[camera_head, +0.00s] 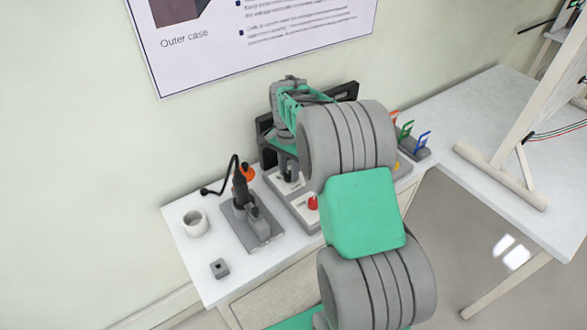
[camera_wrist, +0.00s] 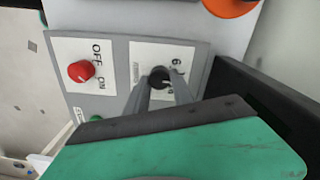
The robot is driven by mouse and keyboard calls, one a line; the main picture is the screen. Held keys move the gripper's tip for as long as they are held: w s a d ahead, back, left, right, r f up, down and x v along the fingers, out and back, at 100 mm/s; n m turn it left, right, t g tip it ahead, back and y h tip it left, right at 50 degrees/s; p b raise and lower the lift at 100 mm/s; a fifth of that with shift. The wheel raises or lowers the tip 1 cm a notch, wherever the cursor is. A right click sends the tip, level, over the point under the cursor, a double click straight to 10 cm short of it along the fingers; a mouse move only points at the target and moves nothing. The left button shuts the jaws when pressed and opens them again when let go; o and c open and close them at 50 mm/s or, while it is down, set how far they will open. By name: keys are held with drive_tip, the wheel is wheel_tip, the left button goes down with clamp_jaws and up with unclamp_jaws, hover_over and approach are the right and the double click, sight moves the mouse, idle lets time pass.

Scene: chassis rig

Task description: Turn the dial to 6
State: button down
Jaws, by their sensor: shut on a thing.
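The dial (camera_wrist: 159,75) is a dark round knob on a white label panel (camera_wrist: 146,52) with a "6" printed near its upper right in the wrist view. My gripper (camera_wrist: 161,84) has its two grey fingers closed on the dial, one on either side. The fingers hide part of the dial, and I cannot tell which number it points to. In the head view my gripper (camera_head: 289,176) reaches down to the control box (camera_head: 279,194); my arm hides much of the box.
A red OFF/ON knob (camera_wrist: 81,71) sits beside the dial's panel. A dark upright panel (camera_head: 266,140) stands behind.

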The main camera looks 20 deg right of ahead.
drive_tip(key=shift+w+d, duration=0.15)
drive_tip(key=shift+d, duration=0.05)
drive_tip(key=shift+a+r, duration=0.1)
drive_tip(key=shift+a, duration=0.25)
idle(0.4)
idle(0.5)
drive_tip(key=c, duration=1.3)
unclamp_jaws()
drive_tip(key=shift+o, duration=1)
drive_tip(key=shift+d, duration=0.2)
